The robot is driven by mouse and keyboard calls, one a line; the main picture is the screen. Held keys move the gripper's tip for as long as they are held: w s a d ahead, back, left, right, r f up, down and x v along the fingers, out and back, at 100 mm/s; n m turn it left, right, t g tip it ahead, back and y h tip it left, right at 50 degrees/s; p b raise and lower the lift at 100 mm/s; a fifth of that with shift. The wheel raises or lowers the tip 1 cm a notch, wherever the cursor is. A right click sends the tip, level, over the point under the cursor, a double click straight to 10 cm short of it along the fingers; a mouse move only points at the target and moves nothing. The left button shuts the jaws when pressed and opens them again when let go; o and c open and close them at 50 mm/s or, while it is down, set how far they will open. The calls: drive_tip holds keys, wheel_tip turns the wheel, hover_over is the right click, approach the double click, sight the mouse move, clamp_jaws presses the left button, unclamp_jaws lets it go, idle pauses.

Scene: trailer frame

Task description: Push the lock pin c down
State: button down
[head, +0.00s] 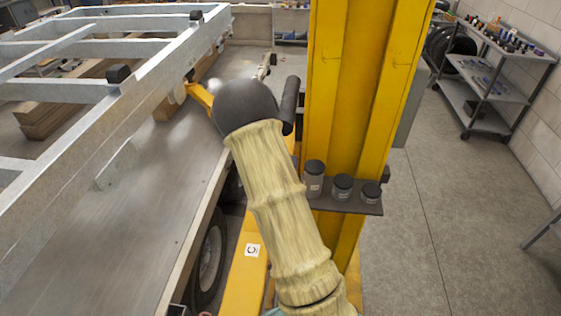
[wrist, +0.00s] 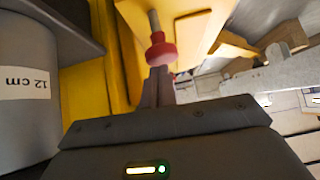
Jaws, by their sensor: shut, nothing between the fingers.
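The lock pin (wrist: 160,51) shows in the wrist view as a red knob on a thin metal shaft, by yellow steel. My gripper (wrist: 158,78) is shut and empty. Its fingertips are right at the red knob, overlapping its lower edge in the picture; I cannot tell if they touch it. The shaft stands clear on the knob's far side. In the head view my arm hides the pin and my fingers. A white label marked c (head: 252,250) is on the yellow lift arm low beside my arm.
A yellow lift post (head: 365,100) stands just right of my arm. Its small shelf (head: 345,207) holds three dark-lidded jars. The galvanized trailer frame (head: 125,90) fills the left. A grey cylinder labelled 12 cm (wrist: 25,85) is close on the wrist view's left. Open floor (head: 450,230) lies right.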

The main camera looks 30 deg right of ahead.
drive_tip(key=shift+f, duration=0.1)
wheel_tip(320, 180, down, 4)
drive_tip(key=b, duration=0.3)
drive_tip(key=shift+r, duration=0.25)
drive_tip(key=shift+s, duration=0.15)
drive_tip(key=shift+f, duration=0.15)
drive_tip(key=s+a+r, duration=0.1)
drive_tip(key=s+r, duration=0.2)
drive_tip(key=r, duration=0.2)
drive_tip(key=s+a+r, duration=0.2)
drive_tip(key=s+r, duration=0.1)
drive_tip(key=r, duration=0.3)
drive_tip(key=shift+a+r, duration=0.3)
idle(0.4)
